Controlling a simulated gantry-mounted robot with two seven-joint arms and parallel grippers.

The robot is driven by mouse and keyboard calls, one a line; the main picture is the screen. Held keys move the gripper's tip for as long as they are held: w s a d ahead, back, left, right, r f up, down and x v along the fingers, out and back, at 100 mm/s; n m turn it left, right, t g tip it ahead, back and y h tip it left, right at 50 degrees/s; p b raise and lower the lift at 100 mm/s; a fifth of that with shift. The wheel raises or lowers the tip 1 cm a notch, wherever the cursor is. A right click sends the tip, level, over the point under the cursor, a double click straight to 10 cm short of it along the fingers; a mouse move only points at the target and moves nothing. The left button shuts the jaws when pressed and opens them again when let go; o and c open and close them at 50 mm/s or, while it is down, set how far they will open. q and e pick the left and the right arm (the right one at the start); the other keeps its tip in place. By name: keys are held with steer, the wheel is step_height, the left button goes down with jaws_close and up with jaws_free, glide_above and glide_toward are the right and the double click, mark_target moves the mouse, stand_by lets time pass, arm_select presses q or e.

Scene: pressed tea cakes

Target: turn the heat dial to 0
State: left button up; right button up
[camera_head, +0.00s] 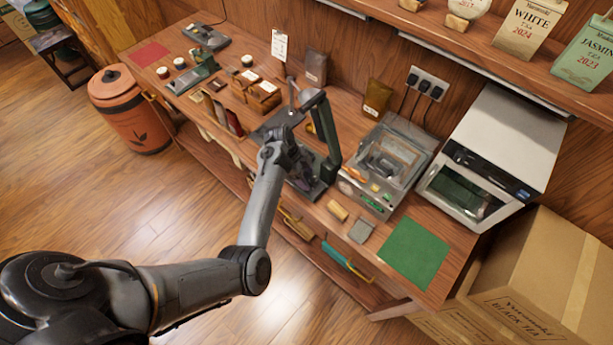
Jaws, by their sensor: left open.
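A grey machine with a clear lid (388,160) stands on the wooden counter, right of centre. Its sloping front panel (364,194) carries small green and orange controls. The view is too small to tell which is the heat dial or to read its setting. My left arm reaches in from the lower left. My left gripper (306,176) is open, left of the front panel and apart from it, by the base of a dark green lever press (331,150). Its fingers are small and partly lost against the press. My right gripper is out of view.
A white oven (497,158) stands right of the machine. A green mat (414,250), a tan block (337,210) and a grey block (361,231) lie along the counter's front. Wooden boxes (264,97) stand left of the press. Cardboard boxes (540,275) fill the lower right.

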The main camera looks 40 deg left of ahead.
arm_select(q)
steer(key=shift+w+d+f, duration=0.1)
steer(key=shift+d+f, duration=0.1)
steer(key=shift+f, duration=0.35)
steer(key=shift+c, duration=0.5)
steer(key=c, duration=0.9)
steer(key=shift+r, duration=0.1)
